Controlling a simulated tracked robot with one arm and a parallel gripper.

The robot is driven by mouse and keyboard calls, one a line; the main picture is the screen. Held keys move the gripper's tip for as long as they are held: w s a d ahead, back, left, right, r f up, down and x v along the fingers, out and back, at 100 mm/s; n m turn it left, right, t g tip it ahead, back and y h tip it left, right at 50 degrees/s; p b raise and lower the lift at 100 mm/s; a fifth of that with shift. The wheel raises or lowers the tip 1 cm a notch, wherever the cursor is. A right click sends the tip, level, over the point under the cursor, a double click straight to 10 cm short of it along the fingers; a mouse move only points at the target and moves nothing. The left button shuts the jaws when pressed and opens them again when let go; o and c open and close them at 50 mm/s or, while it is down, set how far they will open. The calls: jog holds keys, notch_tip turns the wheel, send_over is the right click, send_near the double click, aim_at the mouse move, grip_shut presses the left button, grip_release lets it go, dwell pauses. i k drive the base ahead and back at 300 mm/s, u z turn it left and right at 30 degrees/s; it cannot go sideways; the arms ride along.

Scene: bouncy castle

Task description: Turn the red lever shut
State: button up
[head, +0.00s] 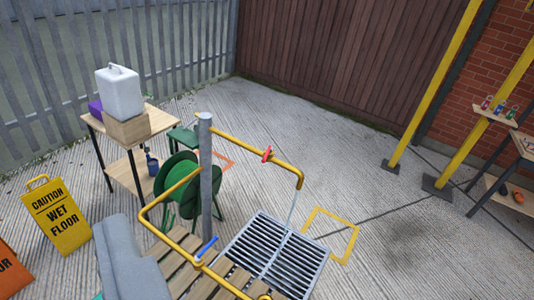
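The small red lever (266,154) sits on the upper yellow pipe (237,142), which runs right from a grey post (206,165) and bends down at its end. The lever looks short and set across the pipe, but it is too small to be sure of its angle. A blue lever (207,246) sits on a lower yellow pipe (146,217) nearer to me. I cannot make out my gripper in this view.
A green hose reel (172,178) stands left of the post, and wooden slats (190,272) lie in front. A table (155,120) holds a white jerrycan (119,92). A yellow wet-floor sign (57,215) stands at left. A grey rounded shape (125,262) fills the lower left. Concrete at right is open.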

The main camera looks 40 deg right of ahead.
aim_at(269, 149)
jog(key=u, duration=1.85)
jog(key=k, duration=1.25)
jog(key=z, duration=1.8)
jog(key=i, duration=1)
jog(key=u, duration=0.05)
